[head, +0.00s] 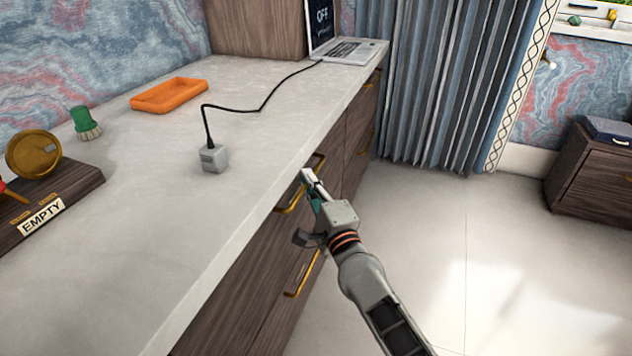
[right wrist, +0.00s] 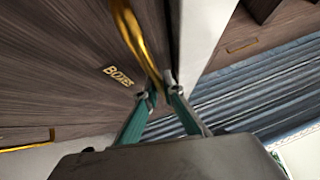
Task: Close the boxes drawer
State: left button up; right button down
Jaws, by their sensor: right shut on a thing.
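The boxes drawer (right wrist: 75,60) has a dark wood front with gold "BOXES" letters in the right wrist view. Its curved gold handle (right wrist: 137,40) runs down to my right gripper's fingertips (right wrist: 160,97), which are shut on it. In the head view my right gripper (head: 308,180) is at the desk's drawer fronts, just below the worktop edge, beside a gold handle (head: 289,207). Its body hides part of the fronts. How far the drawer stands out, if at all, I cannot tell. My left gripper is not in view.
The pale worktop (head: 150,230) overhangs the drawers. The floor (head: 480,240) to the right is clear.

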jog(key=shift+a+r, duration=0.1)
jog(key=shift+a, duration=0.05)
jog(key=c, duration=2.4)
grip_release()
jog(key=shift+a, duration=0.1)
jog(key=shift+c, duration=0.2)
